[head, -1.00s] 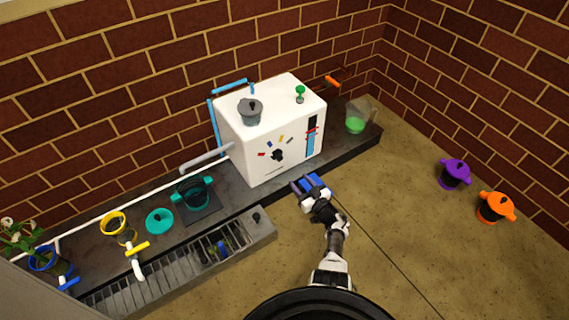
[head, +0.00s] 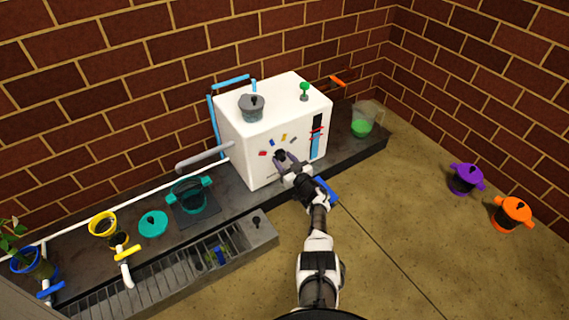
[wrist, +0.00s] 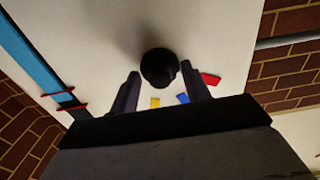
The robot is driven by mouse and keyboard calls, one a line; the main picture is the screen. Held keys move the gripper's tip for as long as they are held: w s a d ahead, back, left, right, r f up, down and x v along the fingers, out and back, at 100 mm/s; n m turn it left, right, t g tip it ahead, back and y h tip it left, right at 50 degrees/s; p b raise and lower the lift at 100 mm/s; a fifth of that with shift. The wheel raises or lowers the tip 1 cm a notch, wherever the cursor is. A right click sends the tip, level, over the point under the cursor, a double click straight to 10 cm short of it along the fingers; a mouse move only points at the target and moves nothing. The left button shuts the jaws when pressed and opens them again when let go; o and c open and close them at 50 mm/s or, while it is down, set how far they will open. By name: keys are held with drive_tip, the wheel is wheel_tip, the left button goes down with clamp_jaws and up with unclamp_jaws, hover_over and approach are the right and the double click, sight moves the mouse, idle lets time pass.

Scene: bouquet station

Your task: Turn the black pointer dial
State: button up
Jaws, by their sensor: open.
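The black pointer dial (head: 280,155) is on the front face of the white box (head: 258,165), with small red, yellow and blue marks around it. In the wrist view the dial (wrist: 159,68) shows as a dark round knob between and just beyond the fingertips. My gripper (head: 286,162) is in front of the box at the dial. In the wrist view my gripper (wrist: 161,80) is open, one finger on each side of the dial, with visible gaps. Which way the pointer faces is hard to tell. I cannot tell whether a finger touches the dial.
A blue strip with red sliders (head: 316,138) is on the box's right side. A grey pot (head: 252,107) and a green knob (head: 304,91) are on top. A teal pot (head: 188,195) and a jug of green liquid (head: 362,121) stand on the counter.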

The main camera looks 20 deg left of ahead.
drive_tip(key=c, duration=1)
